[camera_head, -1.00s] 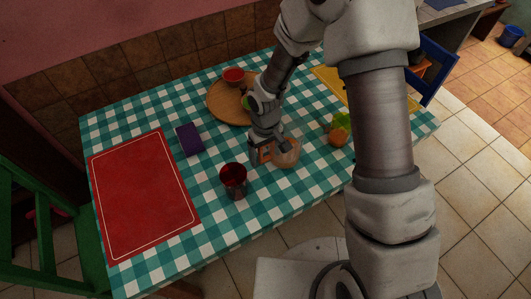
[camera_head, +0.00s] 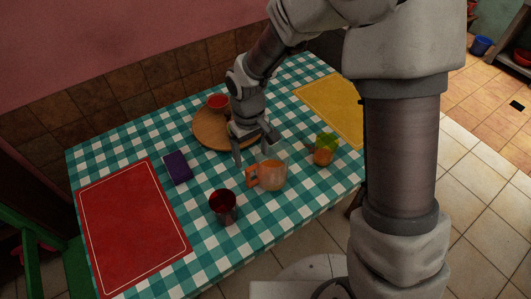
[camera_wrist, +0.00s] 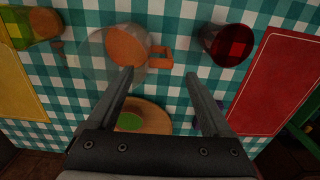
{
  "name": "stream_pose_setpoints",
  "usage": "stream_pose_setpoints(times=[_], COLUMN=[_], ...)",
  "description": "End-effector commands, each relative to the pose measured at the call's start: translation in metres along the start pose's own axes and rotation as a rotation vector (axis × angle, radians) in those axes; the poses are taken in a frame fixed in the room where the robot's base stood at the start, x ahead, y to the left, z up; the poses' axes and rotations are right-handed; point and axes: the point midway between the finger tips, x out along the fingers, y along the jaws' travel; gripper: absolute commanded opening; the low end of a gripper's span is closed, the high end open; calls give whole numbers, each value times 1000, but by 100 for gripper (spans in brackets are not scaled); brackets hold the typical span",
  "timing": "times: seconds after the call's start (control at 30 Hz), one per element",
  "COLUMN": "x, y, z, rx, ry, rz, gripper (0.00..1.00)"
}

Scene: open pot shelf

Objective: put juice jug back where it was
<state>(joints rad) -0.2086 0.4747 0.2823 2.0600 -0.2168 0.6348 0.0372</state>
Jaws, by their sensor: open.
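The juice jug (camera_head: 272,177) is a clear jug with an orange handle and orange contents. It stands upright on the checkered tablecloth, right of a dark red cup (camera_head: 222,204). In the wrist view the jug (camera_wrist: 125,48) is at the upper left, its handle pointing right. My gripper (camera_head: 253,150) is open and empty, on the far side of the jug and apart from it. In the wrist view my gripper's fingers (camera_wrist: 159,75) are spread, with the handle beyond them and nothing held between.
A green and orange cup (camera_head: 325,148) stands right of the jug. A round wooden board (camera_head: 208,134) with a red bowl (camera_head: 218,102) lies behind my gripper. A red mat (camera_head: 130,225), a purple box (camera_head: 177,167) and a yellow mat (camera_head: 335,103) lie around. Tablecloth left of the jug is partly free.

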Motion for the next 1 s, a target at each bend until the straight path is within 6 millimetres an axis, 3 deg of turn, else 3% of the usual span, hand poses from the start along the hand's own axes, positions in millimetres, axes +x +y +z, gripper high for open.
stream_pose_setpoints(times=[0.27,0.43,0.7,1.0], x=[-14,-62,-144,-207], y=[7,32,66,76], z=[3,22,78,153], rx=[17,89,252,431], ry=[15,68,181,322], rz=[13,61,130,163], gripper=[84,84,84,84])
